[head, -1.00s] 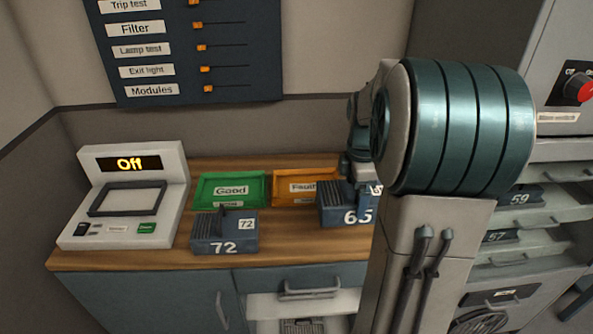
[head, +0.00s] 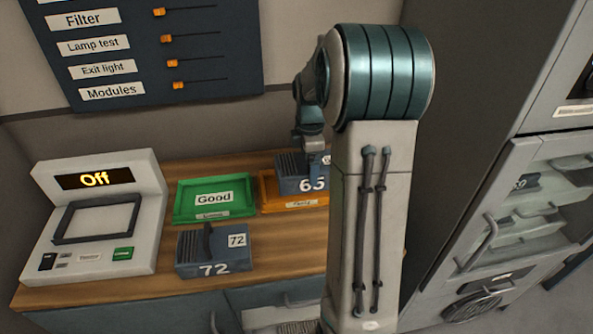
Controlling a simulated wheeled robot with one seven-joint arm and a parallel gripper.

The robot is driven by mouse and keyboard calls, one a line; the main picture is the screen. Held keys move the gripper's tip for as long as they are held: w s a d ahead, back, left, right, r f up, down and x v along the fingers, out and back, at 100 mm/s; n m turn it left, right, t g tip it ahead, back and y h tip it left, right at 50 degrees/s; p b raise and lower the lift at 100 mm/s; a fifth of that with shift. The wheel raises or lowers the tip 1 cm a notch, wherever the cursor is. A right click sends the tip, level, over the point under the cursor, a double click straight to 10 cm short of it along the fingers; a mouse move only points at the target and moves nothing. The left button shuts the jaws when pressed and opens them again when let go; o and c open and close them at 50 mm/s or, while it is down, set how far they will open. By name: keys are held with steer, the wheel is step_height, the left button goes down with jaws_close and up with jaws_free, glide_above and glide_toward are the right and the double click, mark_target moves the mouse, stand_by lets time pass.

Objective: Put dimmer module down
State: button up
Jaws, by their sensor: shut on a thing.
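A blue-grey dimmer module marked 65 (head: 303,180) is at the orange tray labelled Faulty (head: 283,201), overlapping it in view. I cannot tell whether it touches the tray. My gripper (head: 313,152) is shut on this module from above; my arm hides the right part of the module and tray, and the fingertips are hard to see. A second module marked 72 (head: 215,252) stands on the wooden counter in front of the green tray labelled Good (head: 214,201), which looks empty.
A white tester (head: 95,225) with a display reading Off stands on the counter (head: 165,275) at the left. A panel of labelled sliders (head: 165,50) hangs on the wall above.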

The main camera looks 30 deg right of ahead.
mark_target(297, 160)
steer(key=w+f, duration=0.2)
steer(key=w, duration=0.1)
steer(key=w+a, duration=0.1)
steer(key=w, duration=0.1)
steer(key=shift+f+p, duration=0.3)
steer(key=shift+f, duration=2.15)
steer(key=shift+f, duration=0.1)
